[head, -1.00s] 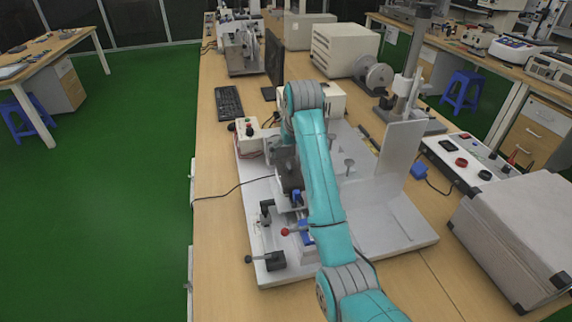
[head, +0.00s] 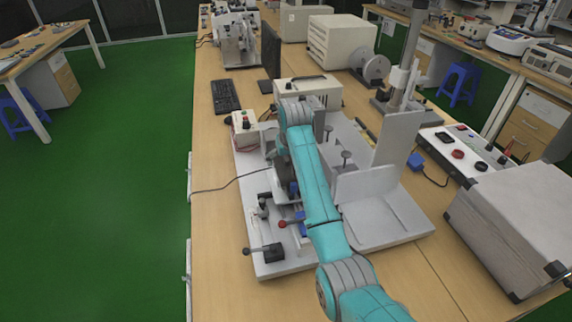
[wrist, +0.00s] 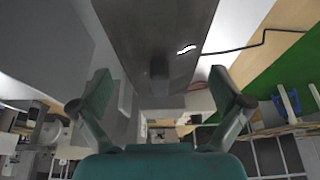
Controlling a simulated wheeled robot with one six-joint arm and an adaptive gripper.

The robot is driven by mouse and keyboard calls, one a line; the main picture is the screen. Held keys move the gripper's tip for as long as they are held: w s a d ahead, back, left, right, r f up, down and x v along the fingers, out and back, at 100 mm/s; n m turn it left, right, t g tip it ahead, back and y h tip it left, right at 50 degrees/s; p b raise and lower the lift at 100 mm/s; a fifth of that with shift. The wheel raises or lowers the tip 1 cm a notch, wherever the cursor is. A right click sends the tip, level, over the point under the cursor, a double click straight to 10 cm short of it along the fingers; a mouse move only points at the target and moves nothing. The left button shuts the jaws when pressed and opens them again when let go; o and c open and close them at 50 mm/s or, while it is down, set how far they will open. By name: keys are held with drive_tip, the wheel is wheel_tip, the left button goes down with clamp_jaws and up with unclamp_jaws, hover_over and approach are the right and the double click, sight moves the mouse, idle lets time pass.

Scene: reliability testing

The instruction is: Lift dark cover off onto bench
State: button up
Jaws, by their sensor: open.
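The dark cover (wrist: 155,35) is a flat, dark grey metallic slab with a small block on its face, filling the upper middle of the wrist view. In the head view, a dark part (head: 284,170) shows beside my teal arm on the white fixture plate, mostly hidden by the arm. My gripper (wrist: 160,103) is open in the wrist view, its fingers spread to either side below the cover's near end. The head view hides the gripper behind the arm.
The white fixture (head: 375,235) carries a red-knobbed lever (head: 283,224) and upright plates. A keyboard (head: 225,96) and a control box (head: 244,128) stand left. A silver case (head: 515,215) is at right. Bare bench (head: 220,230) lies along the left edge.

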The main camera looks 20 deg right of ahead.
drive_tip(key=c, duration=1.1)
